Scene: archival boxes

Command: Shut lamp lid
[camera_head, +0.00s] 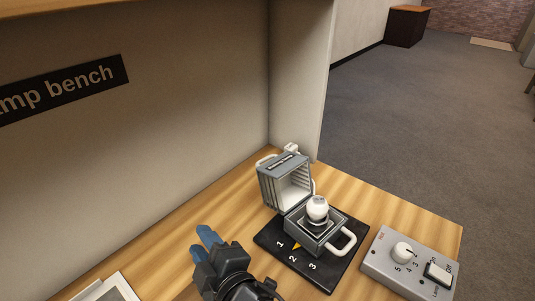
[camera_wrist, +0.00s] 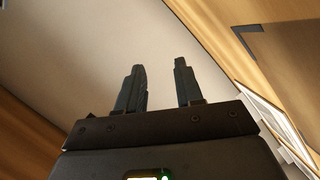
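The lamp housing (camera_head: 306,240) is a grey box on a black mat in the head view, with a white bulb (camera_head: 317,207) in its top and a white handle (camera_head: 344,243) at its front right. Its grey lamp lid (camera_head: 277,187) stands open, tilted up at the back left of the box. My gripper (camera_head: 205,239) is left of the mat, apart from the lid and box. In the wrist view my gripper's two fingers (camera_wrist: 160,88) stand apart with nothing between them. The lamp is not in the wrist view.
The black mat (camera_head: 329,281) bears the numbers 1, 2 and 3. A grey control box (camera_head: 413,264) with a dial and switch stands to its right. A wall panel (camera_head: 299,70) rises behind the lid. A framed sheet (camera_head: 108,290) lies at the lower left.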

